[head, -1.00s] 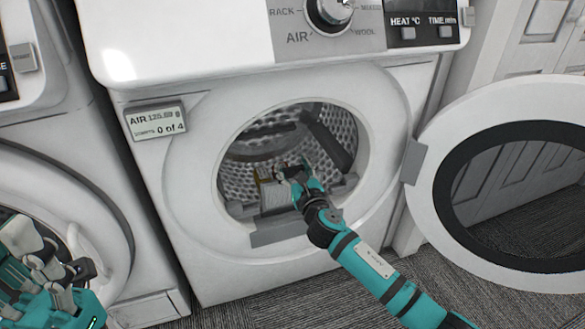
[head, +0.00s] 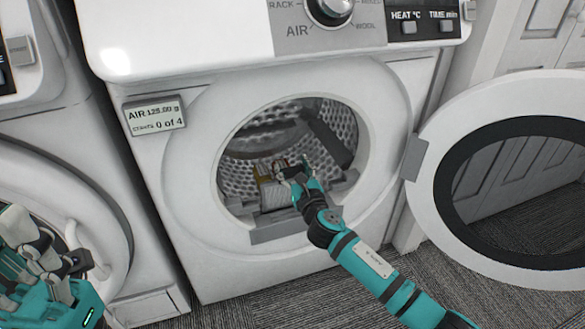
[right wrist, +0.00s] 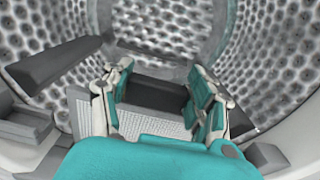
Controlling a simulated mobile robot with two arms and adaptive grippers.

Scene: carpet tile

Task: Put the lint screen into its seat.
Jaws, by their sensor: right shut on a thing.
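The lint screen (right wrist: 155,122), a pale mesh panel with a dark grey bar, is between the fingers of my right gripper (right wrist: 165,98). In the head view the screen (head: 274,198) is just inside the drum opening, low down. My right gripper (head: 291,172) is shut on it, and the fingers hide part of it. The seat (head: 279,232) is the grey housing at the bottom lip of the opening. The screen is over or at it; I cannot tell how far it is in. My left gripper (head: 50,255) is at the far left, its jaws unclear.
The perforated drum (head: 238,180) surrounds my right gripper. The round door (head: 455,130) stands open to the right. A small display (head: 155,116) is on the dryer front. Another machine (head: 70,175) stands at the left, behind my left gripper. Carpet lies below.

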